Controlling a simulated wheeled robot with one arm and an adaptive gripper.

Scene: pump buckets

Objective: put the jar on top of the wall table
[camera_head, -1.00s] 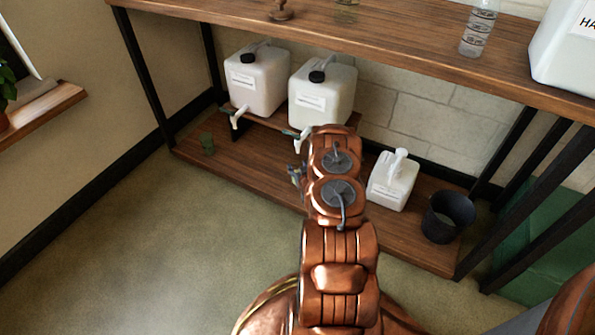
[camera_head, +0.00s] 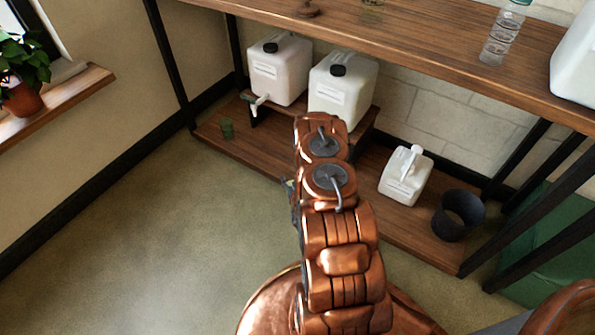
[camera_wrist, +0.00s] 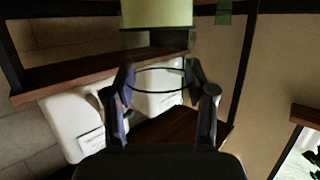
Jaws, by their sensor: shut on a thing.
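The jar, as far as I can make it out, is see-through with a pale green band (camera_wrist: 157,14) at the top edge of the wrist view and a dark thin ring near my fingertips. My gripper (camera_wrist: 159,76) is shut on it, one finger on each side of the ring. The top of the picture cuts off part of the jar. In the head view my copper arm hides the jar and most of my gripper. The wall table has a wooden top (camera_head: 420,52) on black legs, above and behind my arm in that view.
Below are white jugs (camera_head: 279,75), a small white jug (camera_head: 405,180), a black pot (camera_head: 458,215) and a green cup (camera_head: 227,128). Open floor lies left.

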